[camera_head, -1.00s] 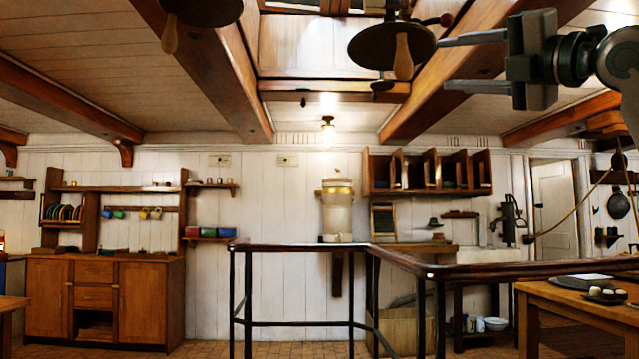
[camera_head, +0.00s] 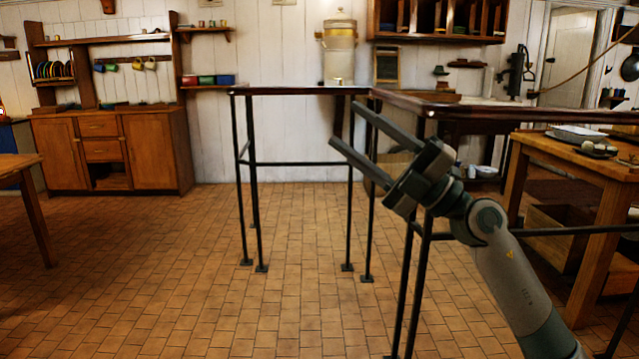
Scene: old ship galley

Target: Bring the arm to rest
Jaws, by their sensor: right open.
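My right gripper (camera_head: 348,128) is in the middle of the head view, on an arm that comes up from the lower right. Its two long grey fingers are spread apart and point to the upper left, with nothing between them. It shows in front of the dark railing (camera_head: 290,90); whether it touches the rail I cannot tell. My left gripper is not in view.
A wooden table (camera_head: 575,156) with a tray and a plate of pale round things stands at the right. A wooden cabinet (camera_head: 100,150) stands at the back left, and another table (camera_head: 18,165) at the left edge. The tiled floor (camera_head: 150,270) is clear at the left and middle.

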